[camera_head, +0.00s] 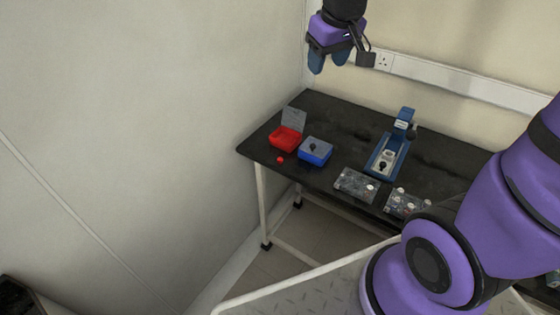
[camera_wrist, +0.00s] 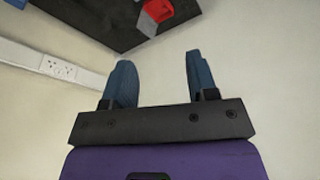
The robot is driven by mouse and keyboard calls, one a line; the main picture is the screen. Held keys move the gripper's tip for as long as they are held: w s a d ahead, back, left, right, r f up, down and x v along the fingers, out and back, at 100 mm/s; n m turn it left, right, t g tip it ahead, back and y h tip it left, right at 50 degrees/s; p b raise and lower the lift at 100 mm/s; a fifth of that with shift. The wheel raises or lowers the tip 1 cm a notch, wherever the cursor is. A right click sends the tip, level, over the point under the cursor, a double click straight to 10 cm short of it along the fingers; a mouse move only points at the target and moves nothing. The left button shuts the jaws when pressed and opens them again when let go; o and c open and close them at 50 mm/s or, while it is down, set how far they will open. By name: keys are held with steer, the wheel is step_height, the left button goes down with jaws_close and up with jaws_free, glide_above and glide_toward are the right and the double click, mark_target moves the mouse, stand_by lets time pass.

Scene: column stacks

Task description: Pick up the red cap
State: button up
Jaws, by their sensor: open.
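A small red cap (camera_head: 280,160) lies on the black table near its front left edge, just in front of the open red box (camera_head: 285,140). My gripper (camera_head: 329,67) is open and empty, high above the back of the table and well apart from the cap. In the wrist view its two blue fingers (camera_wrist: 159,75) are spread with nothing between them. The wrist view shows part of the red box (camera_wrist: 158,10) at the top, but I cannot make out the cap there.
On the black table (camera_head: 330,120), a blue box (camera_head: 315,151) stands right of the red box. A blue device (camera_head: 390,150) and grey trays (camera_head: 356,184) stand further right. A wall socket (camera_head: 384,60) is behind. Bare table lies behind the boxes.

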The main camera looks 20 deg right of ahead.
steer(key=w+a+f+n+g, duration=0.1)
steer(key=w+a+f+n, duration=0.1)
steer(key=w+f, duration=0.95)
steer(key=g+y, duration=0.1)
glide_toward(280, 159)
step_height(280, 159, down, 3)
steer(key=shift+a+f+n, duration=0.15)
steer(key=shift+n, duration=0.35)
steer(key=shift+w+f, duration=0.2)
steer(key=shift+f, duration=0.75)
steer(key=shift+w+f, duration=0.25)
steer(key=shift+f, duration=0.65)
steer(key=shift+w+f, duration=0.2)
steer(key=shift+f, duration=0.75)
jaws_close()
